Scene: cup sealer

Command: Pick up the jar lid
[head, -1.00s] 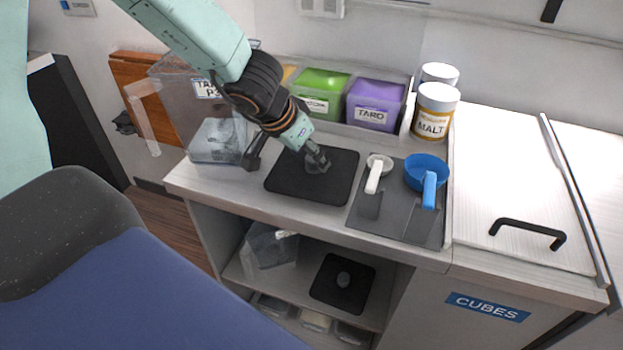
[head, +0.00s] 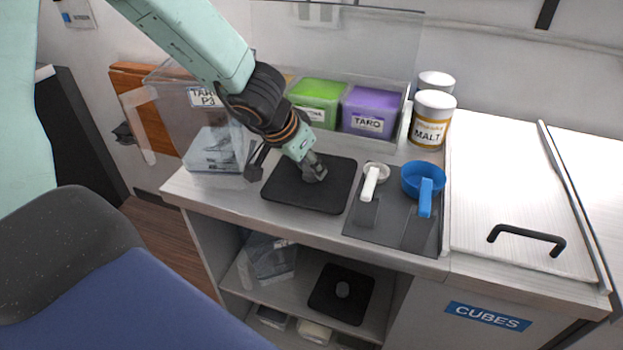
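The black square jar lid (head: 300,201) lies flat on the counter, left of the grey scoop mat. My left gripper (head: 286,165) is over the lid's back half. Its fingers look spread: a dark one is by the lid's left edge and a grey one is over the middle. The lid's centre, where a knob may be, is mostly hidden by the grey finger. I cannot tell whether that finger touches it. A similar black lid (head: 325,304) with a grey knob (head: 343,290) lies on the shelf below. My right gripper is not in view.
A clear jar (head: 215,150) stands left of the lid. Green (head: 317,103) and purple (head: 372,108) bins stand behind it. A white scoop (head: 371,180) and blue scoop (head: 424,182) lie right, near the malt can (head: 432,120). The counter's front edge is clear.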

